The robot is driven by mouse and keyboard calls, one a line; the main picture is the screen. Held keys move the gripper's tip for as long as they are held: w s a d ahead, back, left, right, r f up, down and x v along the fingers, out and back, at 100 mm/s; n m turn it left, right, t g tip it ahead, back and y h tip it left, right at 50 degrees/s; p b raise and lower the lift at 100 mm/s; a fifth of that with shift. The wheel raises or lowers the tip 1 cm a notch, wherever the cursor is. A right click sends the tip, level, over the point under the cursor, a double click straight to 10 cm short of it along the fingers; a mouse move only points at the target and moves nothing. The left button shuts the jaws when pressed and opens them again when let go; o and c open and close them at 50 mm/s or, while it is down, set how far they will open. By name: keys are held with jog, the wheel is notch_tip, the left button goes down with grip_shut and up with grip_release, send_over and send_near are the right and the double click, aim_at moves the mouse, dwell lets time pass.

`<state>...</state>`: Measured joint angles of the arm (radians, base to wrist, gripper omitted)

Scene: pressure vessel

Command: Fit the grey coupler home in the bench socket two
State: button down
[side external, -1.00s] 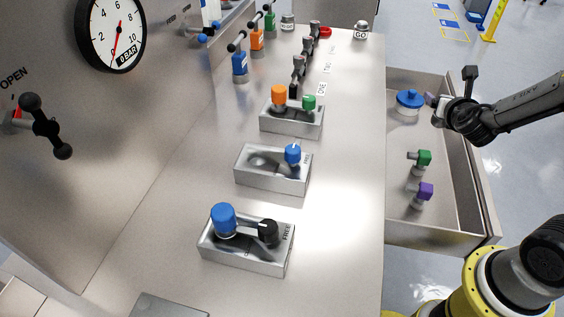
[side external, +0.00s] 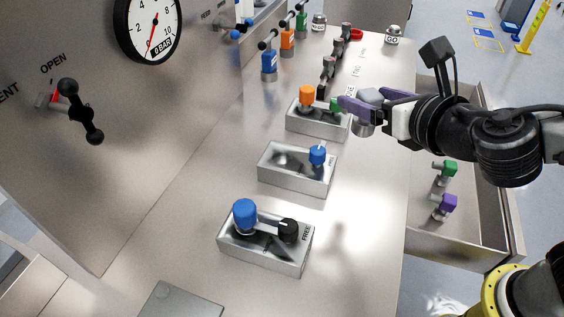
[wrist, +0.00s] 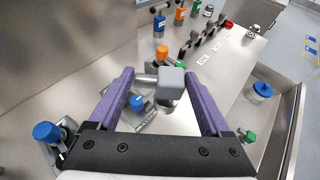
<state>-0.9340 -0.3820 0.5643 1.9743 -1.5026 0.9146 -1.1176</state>
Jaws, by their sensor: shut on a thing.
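My gripper (side external: 372,103) is shut on the grey coupler (wrist: 172,82), which has a squarish grey head and a short side stub. Its silver lower end (side external: 364,128) hangs below the purple fingers in the side view, in the air above the bench's right side. The middle bench block (side external: 283,178) has an empty round socket (side external: 283,159) on its left and a small blue knob (side external: 317,155) on its right. I cannot read a number on the block. The coupler is apart from this block, to its upper right in the side view.
The front block (side external: 265,255) holds a blue fitting (side external: 245,214) and a black knob (side external: 287,229). The back block (side external: 312,127) holds an orange fitting (side external: 307,95). An open drawer (side external: 440,240) at right holds green (side external: 447,168) and purple (side external: 446,203) couplers.

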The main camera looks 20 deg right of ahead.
jog(key=shift+n+y, duration=0.5)
jog(key=shift+y, duration=0.1)
jog(key=shift+w+a+f, duration=1.65)
jog(key=shift+a+f, duration=0.15)
jog(key=shift+f, duration=0.3)
jog(key=shift+w+a+f, duration=1.7)
jog(key=shift+a+f, duration=0.1)
jog(key=shift+f, duration=0.25)
jog(key=shift+w+a+f, duration=1.65)
jog(key=shift+a+f, duration=0.15)
jog(key=shift+f, duration=0.3)
jog(key=shift+f, duration=0.1)
grip_release()
jog(key=shift+f, duration=0.15)
